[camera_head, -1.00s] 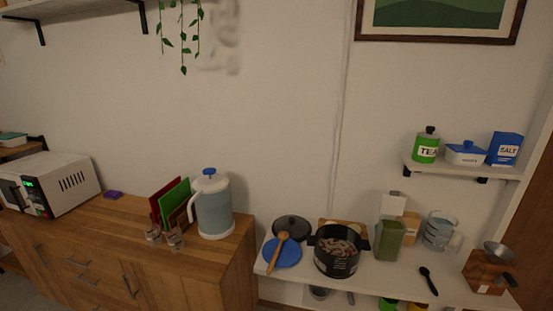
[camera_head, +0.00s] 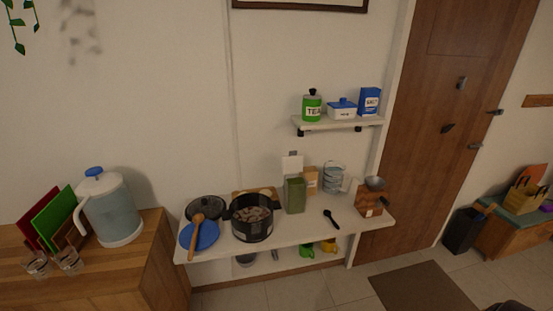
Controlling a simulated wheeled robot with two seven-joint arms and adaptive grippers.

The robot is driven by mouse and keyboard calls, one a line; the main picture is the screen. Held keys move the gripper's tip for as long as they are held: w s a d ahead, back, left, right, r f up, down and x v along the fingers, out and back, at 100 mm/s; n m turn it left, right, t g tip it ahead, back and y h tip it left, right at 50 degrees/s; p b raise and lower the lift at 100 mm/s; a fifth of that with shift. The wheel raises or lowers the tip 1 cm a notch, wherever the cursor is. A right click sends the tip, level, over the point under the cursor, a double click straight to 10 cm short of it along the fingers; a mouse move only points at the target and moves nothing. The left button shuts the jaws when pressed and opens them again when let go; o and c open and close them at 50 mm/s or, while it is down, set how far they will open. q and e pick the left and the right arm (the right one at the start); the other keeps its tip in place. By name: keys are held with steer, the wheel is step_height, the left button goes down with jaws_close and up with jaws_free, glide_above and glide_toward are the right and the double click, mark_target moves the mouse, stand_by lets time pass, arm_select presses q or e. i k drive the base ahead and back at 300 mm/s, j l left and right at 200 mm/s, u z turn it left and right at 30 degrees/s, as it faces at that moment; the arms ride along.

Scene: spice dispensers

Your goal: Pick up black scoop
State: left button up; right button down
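The black scoop (camera_head: 330,218) lies on the white counter (camera_head: 292,236), near its front edge. It is right of the green container and left of the wooden grinder box (camera_head: 368,202). Nothing covers it. Neither of my grippers shows in the head view.
A black pot (camera_head: 251,225) with food in it, a blue plate (camera_head: 203,236) with a wooden spoon across it and a green container (camera_head: 295,195) stand on the counter. A glass jug (camera_head: 333,177) stands behind the scoop. A shelf (camera_head: 339,124) hangs above. Floor is open by the mat (camera_head: 424,290).

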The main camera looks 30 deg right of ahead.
mark_target(327, 213)
steer(key=z, duration=1.4)
